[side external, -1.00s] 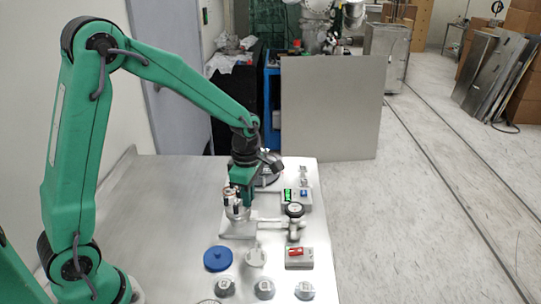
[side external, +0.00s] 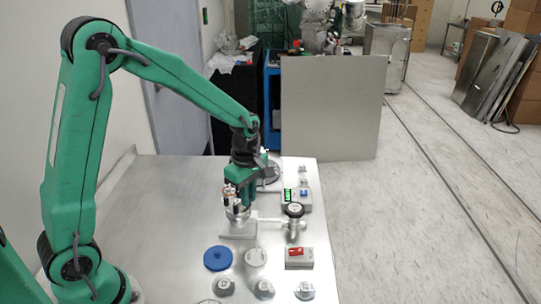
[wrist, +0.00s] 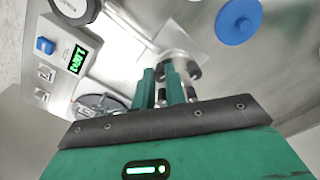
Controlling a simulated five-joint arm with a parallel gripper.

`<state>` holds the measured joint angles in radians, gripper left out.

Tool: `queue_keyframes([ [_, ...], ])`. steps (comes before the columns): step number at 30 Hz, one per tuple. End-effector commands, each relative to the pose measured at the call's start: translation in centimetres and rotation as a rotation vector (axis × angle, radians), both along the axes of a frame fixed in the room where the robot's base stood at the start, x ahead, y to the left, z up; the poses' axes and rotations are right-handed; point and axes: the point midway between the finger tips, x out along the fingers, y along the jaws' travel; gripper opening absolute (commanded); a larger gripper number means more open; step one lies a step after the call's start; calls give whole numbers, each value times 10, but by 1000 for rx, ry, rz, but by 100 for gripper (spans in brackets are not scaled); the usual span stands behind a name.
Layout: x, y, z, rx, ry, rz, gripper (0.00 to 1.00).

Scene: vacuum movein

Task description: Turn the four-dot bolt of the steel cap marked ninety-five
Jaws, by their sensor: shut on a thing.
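My gripper (side external: 236,196) points down over the steel fitting (side external: 238,228) on the metal table. Its two green fingers (wrist: 161,76) are close together at the top of the fitting's steel cap (wrist: 177,57). They are shut on a dark bolt (wrist: 161,72) at the cap's edge, mostly hidden between them. Other dark bolts (wrist: 194,72) stand round the cap. The dots on the bolts and the cap's number are too small to read.
A blue disc (side external: 218,258), a pale cap (side external: 256,257), a box with a red switch (side external: 299,257) and several grey caps (side external: 264,289) lie in front. A round gauge (side external: 294,210) and a box with a green display (side external: 289,195) stand right. The table's left is bare.

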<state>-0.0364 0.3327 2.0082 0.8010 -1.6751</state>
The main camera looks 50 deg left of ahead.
Motion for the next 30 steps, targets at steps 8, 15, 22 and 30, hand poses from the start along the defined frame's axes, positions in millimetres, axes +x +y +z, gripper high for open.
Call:
queue_keyframes([
  [8,0,0,0,0,-1,-135,0],
  [15,0,0,1,0,-1,-168,0],
  [22,0,0,1,0,-1,-167,0],
  [30,0,0,0,0,-1,-166,35],
])
